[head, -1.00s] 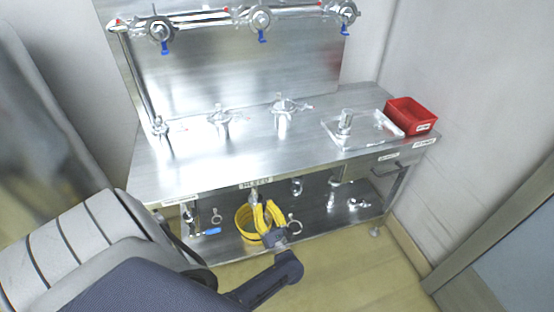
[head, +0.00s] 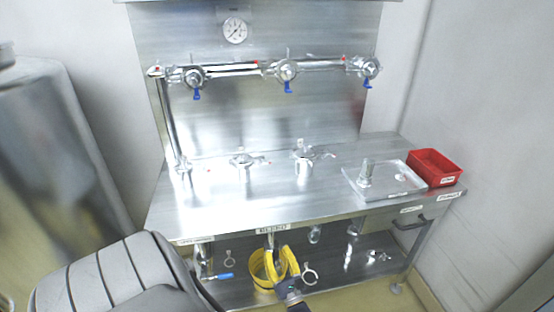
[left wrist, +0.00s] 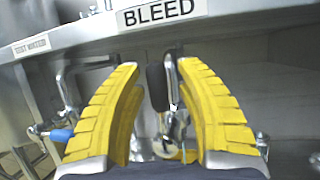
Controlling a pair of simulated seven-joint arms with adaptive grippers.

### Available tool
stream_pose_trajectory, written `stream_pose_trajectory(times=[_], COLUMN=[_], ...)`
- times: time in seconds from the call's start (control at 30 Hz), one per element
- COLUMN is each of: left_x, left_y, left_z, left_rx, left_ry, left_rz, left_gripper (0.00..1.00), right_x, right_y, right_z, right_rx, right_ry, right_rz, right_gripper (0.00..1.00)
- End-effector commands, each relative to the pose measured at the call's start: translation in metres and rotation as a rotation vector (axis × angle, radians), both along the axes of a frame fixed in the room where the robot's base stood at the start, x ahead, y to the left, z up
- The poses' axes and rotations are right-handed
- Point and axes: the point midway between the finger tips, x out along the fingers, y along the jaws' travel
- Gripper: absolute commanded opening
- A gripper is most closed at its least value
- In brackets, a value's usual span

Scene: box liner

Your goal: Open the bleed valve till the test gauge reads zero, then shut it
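The bleed valve (left wrist: 157,86) has a black handle on a metal stem and hangs under the bench edge below the BLEED label (left wrist: 158,12). My left gripper (left wrist: 158,70) has yellow ridged fingers, spread apart, with the handle between their tips; I see a gap on each side. In the head view my left gripper (head: 279,254) is under the bench front, below the same label (head: 273,229), and hides part of the valve. The test gauge (head: 235,30) is a round white dial on the back panel; its reading is too small to tell. My right gripper is out of view.
A blue-handled valve (left wrist: 60,135) is to the left. A pipe with several blue-levered valves (head: 288,70) crosses the panel. A red bin (head: 436,168) and clear tray (head: 385,181) are on the bench.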

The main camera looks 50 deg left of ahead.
Motion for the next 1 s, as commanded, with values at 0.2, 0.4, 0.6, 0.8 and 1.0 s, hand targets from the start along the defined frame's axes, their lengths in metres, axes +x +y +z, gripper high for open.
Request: stream_pose_trajectory(times=[0.2,0.4,0.6,0.8,1.0], left_x=[0.000,-0.003,-0.012,-0.023,-0.031], left_y=[-0.001,-0.008,-0.034,-0.065,-0.088], left_z=[-0.001,-0.004,-0.016,-0.030,-0.041], left_rx=[-0.001,-0.003,-0.005,-0.004,-0.002], left_ry=[0.002,0.003,0.004,0.004,0.003], left_rz=[0.000,0.000,-0.001,0.000,0.000], left_gripper=[0.41,0.41,0.41,0.41,0.41], right_x=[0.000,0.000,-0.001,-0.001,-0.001], right_y=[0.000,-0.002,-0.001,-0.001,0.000], right_z=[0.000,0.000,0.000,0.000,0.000], right_rx=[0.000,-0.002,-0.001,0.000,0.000], right_ry=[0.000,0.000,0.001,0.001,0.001], right_rz=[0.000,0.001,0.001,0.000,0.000], right_gripper=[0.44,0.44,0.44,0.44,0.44])
